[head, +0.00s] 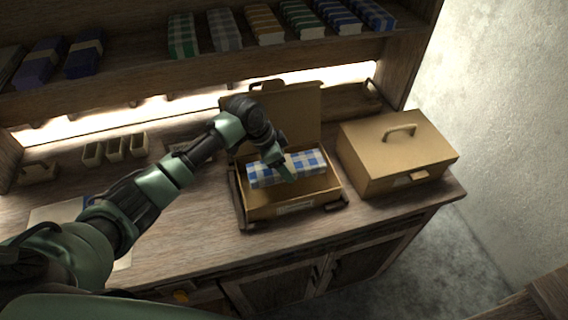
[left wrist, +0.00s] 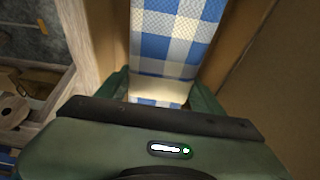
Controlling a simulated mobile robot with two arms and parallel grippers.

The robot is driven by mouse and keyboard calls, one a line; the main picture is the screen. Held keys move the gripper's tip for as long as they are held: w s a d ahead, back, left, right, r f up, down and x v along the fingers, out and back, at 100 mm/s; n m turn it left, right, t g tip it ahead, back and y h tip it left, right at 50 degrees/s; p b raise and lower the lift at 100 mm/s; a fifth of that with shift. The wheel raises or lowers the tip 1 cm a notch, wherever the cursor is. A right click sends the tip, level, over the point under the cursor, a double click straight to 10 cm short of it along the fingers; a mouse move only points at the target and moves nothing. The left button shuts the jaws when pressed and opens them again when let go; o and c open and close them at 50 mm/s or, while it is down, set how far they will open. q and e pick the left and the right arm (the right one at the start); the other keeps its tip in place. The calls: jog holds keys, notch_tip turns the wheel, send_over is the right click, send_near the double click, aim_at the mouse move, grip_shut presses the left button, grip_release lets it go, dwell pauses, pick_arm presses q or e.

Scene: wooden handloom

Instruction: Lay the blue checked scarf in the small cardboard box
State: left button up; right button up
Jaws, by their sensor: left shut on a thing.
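The blue and white checked scarf (head: 312,164) is a folded bundle inside or just over the small open cardboard box (head: 293,205), whose lid stands up at the back. My left gripper (head: 285,172) is shut on the scarf near its left part, reaching in from the left. In the left wrist view the scarf (left wrist: 178,35) runs up between my two green fingers, with brown cardboard walls on both sides. I cannot tell whether the scarf touches the box floor. My right gripper is not in view.
A larger closed cardboard box (head: 398,155) with a handle stands close on the right. Several folded cloths lie on the shelf (head: 140,87) above. Small wooden compartments (head: 115,148) sit at the back left. The counter (head: 185,240) is clear in front.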

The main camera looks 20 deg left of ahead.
pick_arm(q)
notch_tip(320, 180, down, 8)
jog(key=b, duration=0.3)
jog(key=shift+w+r+b, duration=0.1)
jog(key=shift+r+b, duration=0.1)
jog(key=shift+b, duration=0.1)
jog(key=o, duration=1.5)
jog(key=b+v, duration=0.1)
jog(key=v, duration=0.7)
jog(key=shift+d, duration=0.1)
jog(key=shift+f, duration=0.1)
